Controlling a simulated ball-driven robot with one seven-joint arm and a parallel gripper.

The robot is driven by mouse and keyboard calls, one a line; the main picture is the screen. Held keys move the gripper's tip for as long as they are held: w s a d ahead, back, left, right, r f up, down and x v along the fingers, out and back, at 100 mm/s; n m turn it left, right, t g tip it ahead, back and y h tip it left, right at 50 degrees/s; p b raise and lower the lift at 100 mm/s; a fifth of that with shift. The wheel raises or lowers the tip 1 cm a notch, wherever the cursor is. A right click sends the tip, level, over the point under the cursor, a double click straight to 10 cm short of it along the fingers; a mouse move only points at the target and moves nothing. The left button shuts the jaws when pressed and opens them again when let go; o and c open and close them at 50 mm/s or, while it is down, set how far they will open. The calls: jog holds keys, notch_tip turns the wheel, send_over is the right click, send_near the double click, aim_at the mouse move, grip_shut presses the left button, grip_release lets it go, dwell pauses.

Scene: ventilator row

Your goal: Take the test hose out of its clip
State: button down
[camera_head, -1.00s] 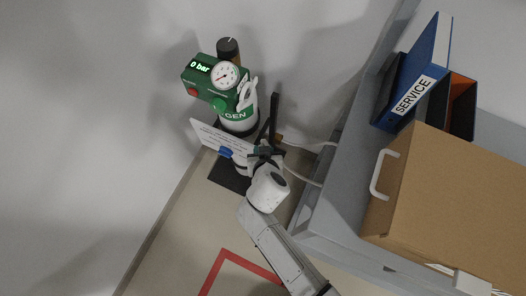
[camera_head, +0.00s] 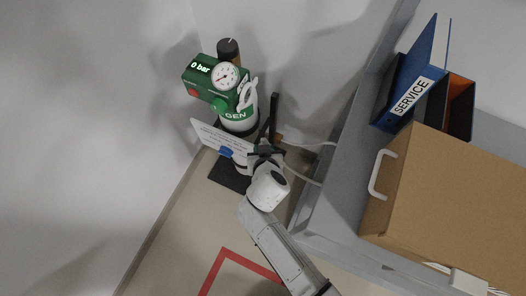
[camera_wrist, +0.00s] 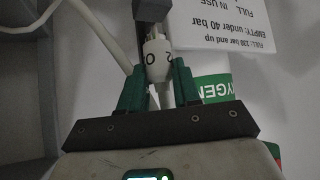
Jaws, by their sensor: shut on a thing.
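In the wrist view, my gripper (camera_wrist: 158,88) is shut on the white end piece of the test hose (camera_wrist: 157,58), marked "O2", with a green finger on each side. A dark grey block (camera_wrist: 151,10), which looks like the clip, is right above the end piece. I cannot tell whether the end piece still sits in it. A white hose (camera_wrist: 97,22) loops to the left. In the head view, my gripper (camera_head: 264,150) is in front of a dark upright post (camera_head: 273,112); the hose end is hidden there.
A green and white oxygen cylinder (camera_head: 238,122) with a gauge reading "0 bar" stands close to the left. A white sign (camera_head: 215,137) hangs before it. A grey bench (camera_head: 340,215) with a cardboard box (camera_head: 455,195) and binders (camera_head: 418,75) is to the right.

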jog(key=shift+r, duration=0.15)
jog(key=shift+r+p, duration=2)
jog(key=shift+r, duration=0.35)
